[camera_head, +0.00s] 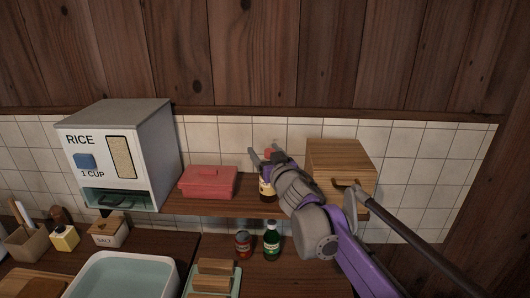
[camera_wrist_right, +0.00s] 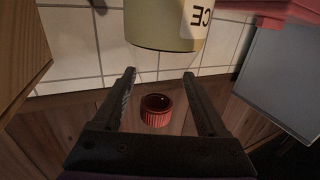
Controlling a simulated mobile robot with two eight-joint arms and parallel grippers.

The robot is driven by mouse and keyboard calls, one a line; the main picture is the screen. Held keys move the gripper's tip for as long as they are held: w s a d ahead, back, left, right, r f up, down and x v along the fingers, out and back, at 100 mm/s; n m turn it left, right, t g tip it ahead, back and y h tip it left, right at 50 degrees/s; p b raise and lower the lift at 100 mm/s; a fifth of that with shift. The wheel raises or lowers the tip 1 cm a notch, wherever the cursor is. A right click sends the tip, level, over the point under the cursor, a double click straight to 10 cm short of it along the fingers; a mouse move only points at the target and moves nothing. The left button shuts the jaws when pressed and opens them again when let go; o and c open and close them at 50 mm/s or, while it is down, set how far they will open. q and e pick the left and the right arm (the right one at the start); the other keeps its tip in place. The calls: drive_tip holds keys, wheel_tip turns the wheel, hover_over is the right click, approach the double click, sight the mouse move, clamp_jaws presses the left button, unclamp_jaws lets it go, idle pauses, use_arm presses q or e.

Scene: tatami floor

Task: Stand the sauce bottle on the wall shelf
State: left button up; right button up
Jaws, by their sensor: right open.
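The sauce bottle (camera_head: 266,188) appears upright on the wall shelf (camera_head: 225,206), between a red lidded box and a wooden box. In the right wrist view, which is upside down, the red cap (camera_wrist_right: 157,111) lies between the open fingers (camera_wrist_right: 163,88), apart from both. The labelled body (camera_wrist_right: 165,25) is beyond it. My left gripper is out of view.
The red box (camera_head: 209,182) and rice dispenser (camera_head: 118,150) are left of the bottle. The wooden box (camera_head: 342,166) is close on the right. Below the shelf, a green bottle (camera_head: 272,242) and a small jar (camera_head: 243,246) stand on the counter.

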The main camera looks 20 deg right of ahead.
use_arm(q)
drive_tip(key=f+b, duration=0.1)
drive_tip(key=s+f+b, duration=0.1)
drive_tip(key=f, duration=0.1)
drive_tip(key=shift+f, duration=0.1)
use_arm(e)
drive_tip(key=s, duration=1.2)
drive_tip(key=shift+a+r, duration=0.25)
drive_tip(key=shift+a, duration=0.1)
drive_tip(key=shift+f, duration=0.1)
drive_tip(key=s+a+f+g, duration=0.3)
drive_tip(key=s+f, duration=0.5)
drive_tip(key=f, duration=0.3)
drive_tip(key=s+a+f+g, duration=0.2)
drive_tip(key=s+f+g, duration=0.3)
drive_tip(key=s+f, duration=0.3)
drive_tip(key=s+a+f+g+y, duration=0.1)
drive_tip(key=s+a+f+g, duration=0.2)
drive_tip(key=s+f, duration=0.5)
wheel_tip(320, 180, down, 7)
drive_tip(key=shift+a+f+n+g, duration=0.1)
drive_tip(key=shift+a+n+g, duration=0.25)
drive_tip(key=shift+g, duration=0.35)
